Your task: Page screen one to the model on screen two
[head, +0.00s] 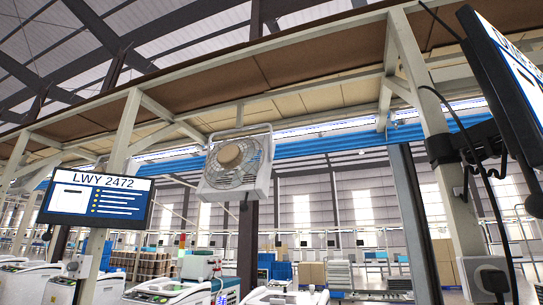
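A flat screen (97,202) hangs at the left on a white post. It reads "LWY 2472" above a blue panel with several short lines and yellow marks. A second screen (512,75) is at the upper right edge, steeply angled and cut off by the frame. It has a white header and a blue panel; its text cannot be read. No label tells which is screen one or two. A pale box with a dark round middle (487,279) sits low on the right post. A small pale device (77,266) is below the left screen. Neither gripper is in view.
A white caged fan (237,165) hangs from the overhead beam between the screens. Posts (450,190) and a dark upright (415,225) stand at the right, with black cables hanging. White machines (165,292) line the bottom. Boxes and racks stand farther back.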

